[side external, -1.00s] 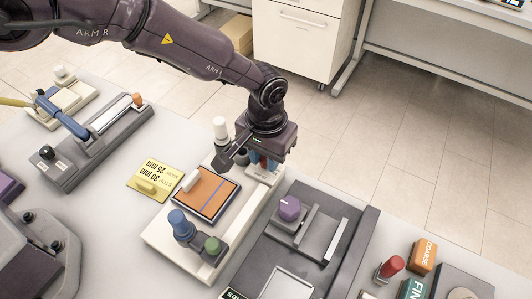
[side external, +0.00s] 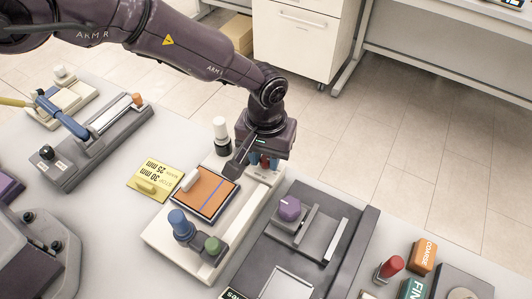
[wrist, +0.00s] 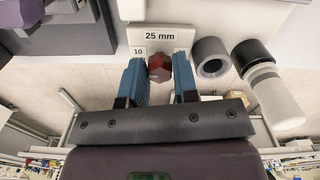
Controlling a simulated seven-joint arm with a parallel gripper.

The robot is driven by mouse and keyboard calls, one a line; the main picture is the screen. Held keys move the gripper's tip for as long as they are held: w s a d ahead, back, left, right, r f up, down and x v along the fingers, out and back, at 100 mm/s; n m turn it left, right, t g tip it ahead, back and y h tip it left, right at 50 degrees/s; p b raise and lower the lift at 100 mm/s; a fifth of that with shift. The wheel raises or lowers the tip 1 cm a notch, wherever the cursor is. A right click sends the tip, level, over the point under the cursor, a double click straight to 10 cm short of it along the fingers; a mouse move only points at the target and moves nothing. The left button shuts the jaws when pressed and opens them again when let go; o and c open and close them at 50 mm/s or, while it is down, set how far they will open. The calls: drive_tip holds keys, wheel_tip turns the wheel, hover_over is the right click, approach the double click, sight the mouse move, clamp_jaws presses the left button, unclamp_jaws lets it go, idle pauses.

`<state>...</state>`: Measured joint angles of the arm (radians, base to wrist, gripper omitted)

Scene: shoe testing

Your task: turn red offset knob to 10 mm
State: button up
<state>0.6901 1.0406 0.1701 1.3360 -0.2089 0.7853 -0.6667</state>
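The red offset knob (wrist: 159,68) is a small faceted knob on a pale plate (wrist: 170,36). The plate carries a "25 mm" label and a small "10" mark at its left. My gripper (wrist: 159,76) has its two blue fingers on either side of the knob. They lie very close to its sides, and I cannot tell whether they touch it. In the side view my gripper (side external: 262,161) points down at the far end of the cream fixture (side external: 160,236), with a bit of red between the fingers. The knob's pointer direction is not clear.
A white-capped dark bottle (side external: 221,136) stands just left of my gripper; it also shows in the wrist view (wrist: 255,65), beside a grey ring (wrist: 211,58). A purple knob (side external: 289,208) is to the right.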

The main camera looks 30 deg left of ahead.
sight(266, 158)
drive_tip(key=o, duration=0.3)
drive_tip(key=shift+o, duration=0.2)
wheel_tip(266, 158, up, 13)
idle(0.3)
idle(0.4)
